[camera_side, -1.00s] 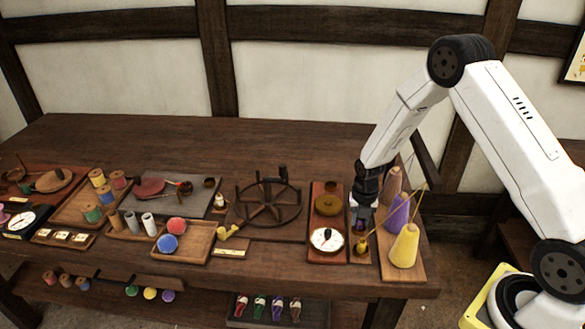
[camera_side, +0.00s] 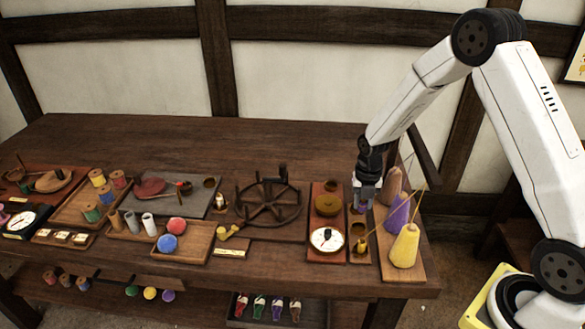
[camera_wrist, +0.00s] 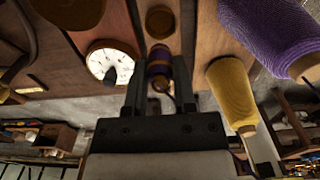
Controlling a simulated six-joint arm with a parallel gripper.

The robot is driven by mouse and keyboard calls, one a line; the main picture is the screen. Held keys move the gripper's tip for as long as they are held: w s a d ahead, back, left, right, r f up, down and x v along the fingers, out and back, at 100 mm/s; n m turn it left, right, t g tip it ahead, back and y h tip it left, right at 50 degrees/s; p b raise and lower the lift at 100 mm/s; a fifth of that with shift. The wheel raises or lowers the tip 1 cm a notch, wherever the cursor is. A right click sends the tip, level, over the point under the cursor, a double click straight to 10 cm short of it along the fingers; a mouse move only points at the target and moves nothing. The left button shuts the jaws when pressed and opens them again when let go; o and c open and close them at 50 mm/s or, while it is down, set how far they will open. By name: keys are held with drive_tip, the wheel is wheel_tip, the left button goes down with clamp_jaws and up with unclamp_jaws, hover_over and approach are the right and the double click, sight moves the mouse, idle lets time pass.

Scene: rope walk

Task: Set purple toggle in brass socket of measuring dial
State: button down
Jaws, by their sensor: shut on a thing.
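My gripper (camera_side: 366,203) is shut on the purple toggle, raised above the narrow board between the dial and the cones. In the wrist view the purple toggle (camera_wrist: 158,68), with an orange-brown band, sits between the fingertips; in the side view it is mostly hidden. The measuring dial (camera_side: 327,240) has a white face and dark pointer, on a red-brown board left of my gripper; it also shows in the wrist view (camera_wrist: 110,62). A round brass piece (camera_side: 328,205) and a small dark cup (camera_side: 330,186) lie behind it. I cannot tell which is its socket.
The narrow board has an open brass cup (camera_side: 358,229) and a small yellow piece (camera_side: 361,246). Yellow (camera_side: 405,246), purple (camera_side: 397,213) and pinkish cones stand close on the right. A dark spoked wheel (camera_side: 268,203) lies left of the dial. The table's back is clear.

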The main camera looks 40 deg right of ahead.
drive_tip(key=shift+r, duration=0.65)
